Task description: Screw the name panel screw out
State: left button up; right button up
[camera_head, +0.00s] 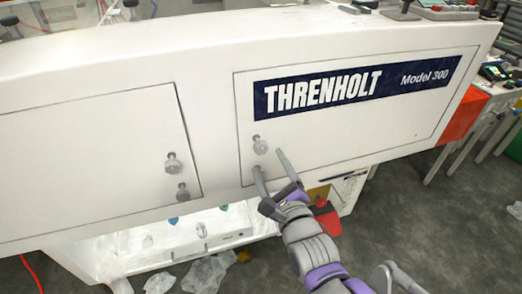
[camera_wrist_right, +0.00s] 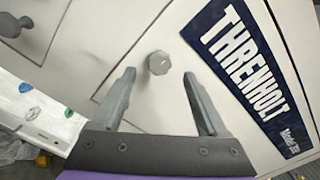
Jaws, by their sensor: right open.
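The name panel (camera_head: 335,115) is the white door with the dark blue "THRENHOLT Model 300" plate (camera_head: 355,85) on the front of the machine. Its screw (camera_head: 260,145) is a light grey knob at the panel's left edge; it also shows in the right wrist view (camera_wrist_right: 159,62). My right gripper (camera_head: 268,160) is open and empty, with its fingertips just below the knob. In the right wrist view (camera_wrist_right: 159,74) the knob appears between the two fingertips, slightly beyond them, with a gap on each side. My left gripper is not in view.
An open lit bay (camera_head: 195,235) with small coloured pieces lies beneath. Crumpled clear film (camera_head: 205,272) lies on the floor. An orange end piece (camera_head: 463,115) is at the right.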

aim_at(262, 150)
jog(key=b+x, duration=0.1)
jog(key=x, duration=0.6)
grip_shut()
